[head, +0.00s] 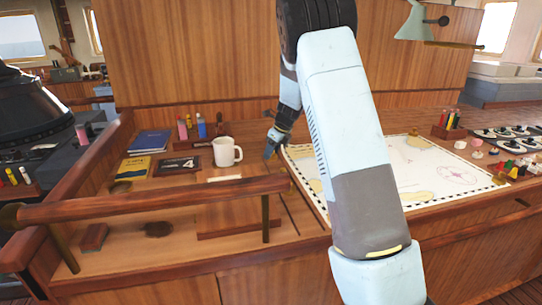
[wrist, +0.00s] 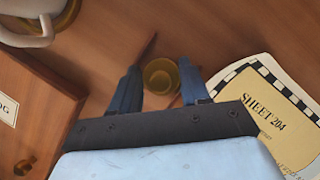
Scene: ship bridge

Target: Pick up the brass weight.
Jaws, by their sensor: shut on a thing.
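The brass weight (wrist: 161,76) is a small round brass piece with a rim, seen from above between my fingers in the wrist view. My gripper (wrist: 157,84) is shut on it, with one blue finger on each side. In the head view my gripper (head: 270,152) is low over the wooden desk, between the white mug and the left edge of the chart. The weight cannot be made out there. I cannot tell whether it touches the desk or is slightly raised.
The white mug (head: 227,152) stands left of my gripper. A box labelled LOG (wrist: 30,112) lies close on the left in the wrist view. The chart (head: 440,178) spreads to the right, with a small brass piece (head: 413,132) at its far edge. A wooden rail (head: 160,205) crosses in front.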

